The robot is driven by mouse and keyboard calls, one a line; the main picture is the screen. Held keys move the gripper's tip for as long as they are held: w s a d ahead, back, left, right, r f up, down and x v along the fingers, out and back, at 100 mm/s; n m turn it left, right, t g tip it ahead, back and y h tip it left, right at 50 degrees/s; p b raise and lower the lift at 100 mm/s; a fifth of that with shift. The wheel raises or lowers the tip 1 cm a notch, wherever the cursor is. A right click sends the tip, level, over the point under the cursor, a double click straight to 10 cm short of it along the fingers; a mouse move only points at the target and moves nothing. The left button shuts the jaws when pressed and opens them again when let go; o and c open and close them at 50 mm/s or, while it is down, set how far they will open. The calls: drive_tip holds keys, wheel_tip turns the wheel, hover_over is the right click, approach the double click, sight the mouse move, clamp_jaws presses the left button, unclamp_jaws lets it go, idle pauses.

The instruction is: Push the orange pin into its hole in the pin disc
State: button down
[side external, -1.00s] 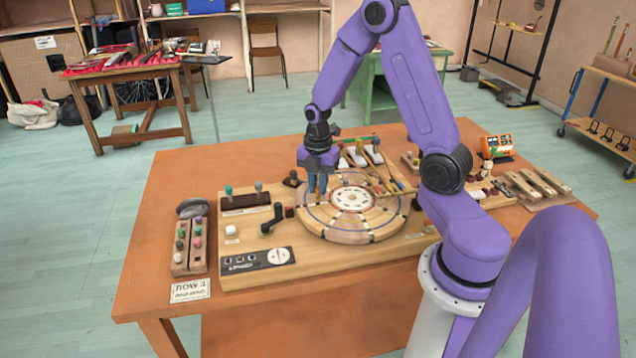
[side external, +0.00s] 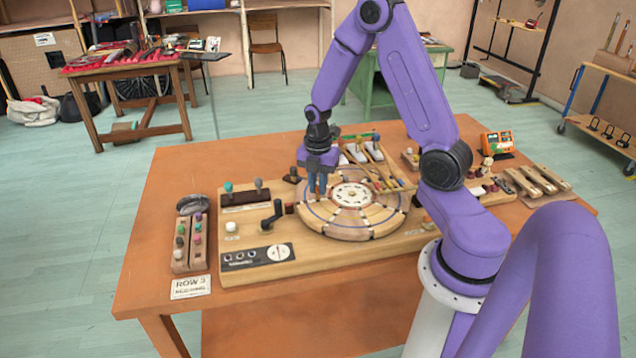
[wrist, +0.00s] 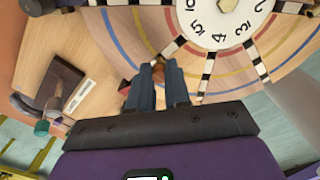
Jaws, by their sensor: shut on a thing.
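The pin disc (side external: 340,226) is a round wooden disc with coloured rings and a white numbered centre on the wooden board. It also shows in the wrist view (wrist: 255,62). My gripper (side external: 318,195) points down over the disc's left, far part. In the wrist view my gripper (wrist: 168,68) is shut, with a small orange-brown piece, seemingly the orange pin (wrist: 158,69), showing between the fingertips. Most of the pin is hidden by the fingers. Its hole is hidden, and I cannot tell whether the pin is in it.
A black crank (side external: 272,214) stands left of the disc. A pin rack (side external: 190,240) with coloured pegs stands at the table's left. Mallets (side external: 388,180) lie by the disc's far right side.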

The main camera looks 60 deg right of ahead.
drive_tip(key=shift+f, duration=1)
idle(0.8)
drive_tip(key=c, duration=1)
unclamp_jaws()
